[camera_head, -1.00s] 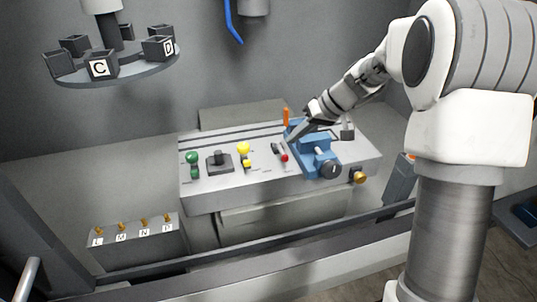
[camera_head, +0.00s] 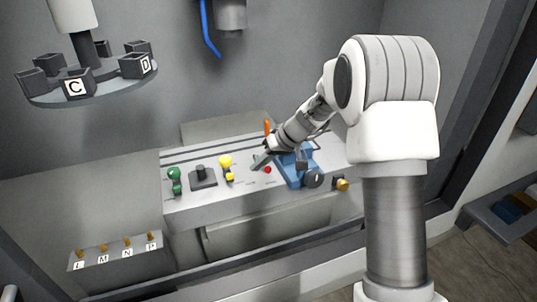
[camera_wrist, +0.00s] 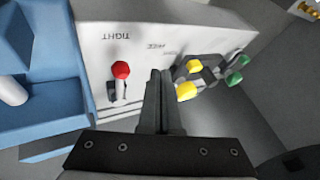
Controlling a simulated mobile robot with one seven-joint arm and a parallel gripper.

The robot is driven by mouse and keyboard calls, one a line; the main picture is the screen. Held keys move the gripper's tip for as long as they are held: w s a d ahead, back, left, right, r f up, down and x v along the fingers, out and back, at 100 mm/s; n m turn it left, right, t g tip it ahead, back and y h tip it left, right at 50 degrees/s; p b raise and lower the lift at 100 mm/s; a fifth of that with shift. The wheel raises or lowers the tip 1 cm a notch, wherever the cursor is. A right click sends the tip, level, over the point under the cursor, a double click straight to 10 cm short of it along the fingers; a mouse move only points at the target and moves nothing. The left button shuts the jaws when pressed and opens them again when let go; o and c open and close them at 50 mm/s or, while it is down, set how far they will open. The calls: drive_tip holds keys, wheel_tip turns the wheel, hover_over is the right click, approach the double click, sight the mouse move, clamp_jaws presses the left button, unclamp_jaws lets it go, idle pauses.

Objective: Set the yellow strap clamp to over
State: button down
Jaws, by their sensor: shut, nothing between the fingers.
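The yellow strap clamp (camera_head: 226,162) stands on the grey console top, left of centre, with a rounded yellow upper part and a smaller yellow piece below it. In the wrist view the clamp (camera_wrist: 194,68) shows just right of my fingertips. My gripper (camera_head: 258,163) is shut and empty, low over the console between the yellow clamp and a red-tipped lever. In the wrist view my gripper (camera_wrist: 160,74) points down the middle, apart from the clamp in the picture. Which position the clamp is in, I cannot tell.
The red-tipped lever (camera_wrist: 120,72) is close on the left, with TIGHT and FREE labels. A blue vise (camera_head: 297,166) stands right of it. A green clamp (camera_head: 174,174) and a black device (camera_head: 203,175) are left of the yellow clamp. A carousel (camera_head: 88,92) hangs at upper left.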

drive_tip(key=shift+s+a+f+p, duration=0.15)
drive_tip(key=shift+a, duration=0.6)
drive_tip(key=shift+s+a+f+p, duration=0.1)
drive_tip(key=shift+s+a+f, duration=0.1)
drive_tip(key=shift+a, duration=0.55)
drive_tip(key=shift+s+a+f+p, duration=0.1)
drive_tip(key=shift+a+f+p, duration=0.05)
drive_tip(key=shift+a, duration=0.6)
